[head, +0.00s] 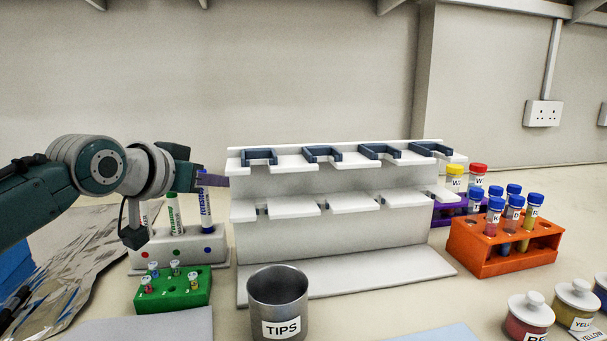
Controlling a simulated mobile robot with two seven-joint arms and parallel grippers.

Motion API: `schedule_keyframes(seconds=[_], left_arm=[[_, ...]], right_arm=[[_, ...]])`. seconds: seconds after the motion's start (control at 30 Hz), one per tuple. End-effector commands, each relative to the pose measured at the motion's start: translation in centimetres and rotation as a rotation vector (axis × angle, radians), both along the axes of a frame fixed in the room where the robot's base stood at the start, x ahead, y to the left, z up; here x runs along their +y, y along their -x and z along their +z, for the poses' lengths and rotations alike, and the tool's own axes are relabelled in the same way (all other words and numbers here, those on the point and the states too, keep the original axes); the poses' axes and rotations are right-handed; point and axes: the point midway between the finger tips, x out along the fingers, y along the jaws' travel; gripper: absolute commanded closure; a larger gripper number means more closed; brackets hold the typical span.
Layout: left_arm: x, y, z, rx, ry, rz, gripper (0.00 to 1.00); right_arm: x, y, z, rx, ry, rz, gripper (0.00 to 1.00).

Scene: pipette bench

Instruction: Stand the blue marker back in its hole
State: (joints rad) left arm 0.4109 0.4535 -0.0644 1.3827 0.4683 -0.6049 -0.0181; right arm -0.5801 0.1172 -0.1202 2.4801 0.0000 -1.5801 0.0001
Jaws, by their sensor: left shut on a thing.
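The blue marker (205,210) is upright, with a white barrel and blue lettering. My left gripper (203,180) is shut on its upper end. The marker's lower end is at the top of the white marker block (165,256), above the blue dot; I cannot tell whether it is inside the hole or just over it. The green marker (174,215) stands in the block to the left of it. Another marker (144,209), on the red-dot side, is partly hidden by my left wrist. My right gripper is not in view.
A green rack (173,303) with small tubes sits in front of the block. A white pipette stand (330,240) is close on the right. A metal TIPS cup (278,300) stands in front. Orange (490,262) and purple (440,215) tube racks and lidded jars (527,318) are farther right.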

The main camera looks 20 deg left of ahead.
Motion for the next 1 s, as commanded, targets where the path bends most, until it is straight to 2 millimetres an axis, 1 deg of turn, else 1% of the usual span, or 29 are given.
schedule_keyframes(seconds=[0.03,0.1,0.4,0.43,0.7,0.73,1.0], left_arm=[[-0.03,0.01,-0.44,0.001,0.000,0.000,1.00],[-0.03,0.01,-0.70,0.001,0.000,-0.001,1.00],[-0.03,0.01,-0.78,0.000,0.000,0.000,1.00],[-0.03,0.01,-0.78,0.000,0.000,0.000,0.78],[-0.02,0.00,-0.76,0.000,0.000,0.000,0.47],[-0.02,0.00,-0.76,0.000,0.000,0.000,0.46],[-0.01,0.13,-0.71,0.001,0.000,0.000,0.46]], right_arm=[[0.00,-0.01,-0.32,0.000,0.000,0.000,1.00],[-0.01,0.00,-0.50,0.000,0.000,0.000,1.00],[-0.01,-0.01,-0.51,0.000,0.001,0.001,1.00],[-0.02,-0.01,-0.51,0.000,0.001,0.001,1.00],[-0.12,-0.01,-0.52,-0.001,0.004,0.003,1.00],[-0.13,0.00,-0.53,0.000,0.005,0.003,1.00],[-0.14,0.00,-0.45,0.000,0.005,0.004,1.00]])
